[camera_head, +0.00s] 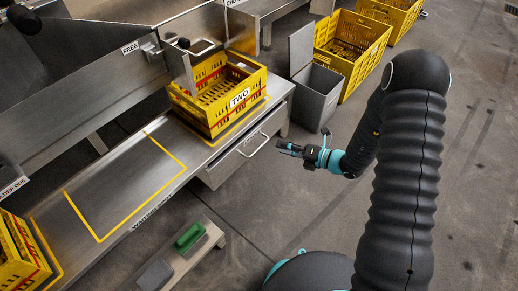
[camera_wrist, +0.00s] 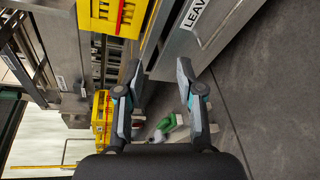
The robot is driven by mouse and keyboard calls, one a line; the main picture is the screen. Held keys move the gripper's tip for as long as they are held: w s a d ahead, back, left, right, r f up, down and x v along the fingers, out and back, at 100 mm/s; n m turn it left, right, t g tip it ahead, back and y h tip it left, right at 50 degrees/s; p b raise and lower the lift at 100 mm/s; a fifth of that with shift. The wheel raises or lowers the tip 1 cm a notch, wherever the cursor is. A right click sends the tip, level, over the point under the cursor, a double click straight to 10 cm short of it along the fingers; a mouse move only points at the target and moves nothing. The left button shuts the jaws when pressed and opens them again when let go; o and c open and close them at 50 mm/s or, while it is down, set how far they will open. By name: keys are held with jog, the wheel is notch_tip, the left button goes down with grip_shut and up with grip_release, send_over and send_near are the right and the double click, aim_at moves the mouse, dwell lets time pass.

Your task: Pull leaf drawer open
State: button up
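The closed grey drawer (camera_head: 229,167) sits under the right end of the metal bench, with a bar handle (camera_head: 254,145) on its front. A drawer front with a label beginning "LEAV" (camera_wrist: 198,13) also shows at the top of the wrist view; I cannot clearly make out its handle there. My gripper (camera_head: 284,147) is just right of the handle in the head view and appears apart from it. In the wrist view my gripper (camera_wrist: 158,74) has its two fingers spread, with nothing held between them.
A yellow crate labelled TWO (camera_head: 222,100) stands on the bench above the drawer. A grey bin (camera_head: 318,98) with a raised lid stands behind. A low stand with a green object (camera_head: 189,238) is at the front.

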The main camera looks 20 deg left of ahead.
aim_at(259, 148)
notch_tip(259, 148, down, 10)
jog(key=w+m+t+h, duration=0.1)
jog(key=w+m+t, duration=0.15)
jog(key=m, duration=0.35)
jog(key=shift+m+t, duration=0.25)
jog(key=shift+m, duration=0.05)
jog(key=x, duration=1.2)
jog(key=shift+s+a+f, duration=0.1)
jog(key=shift+a+f, duration=0.15)
jog(key=shift+c, duration=0.2)
grip_shut()
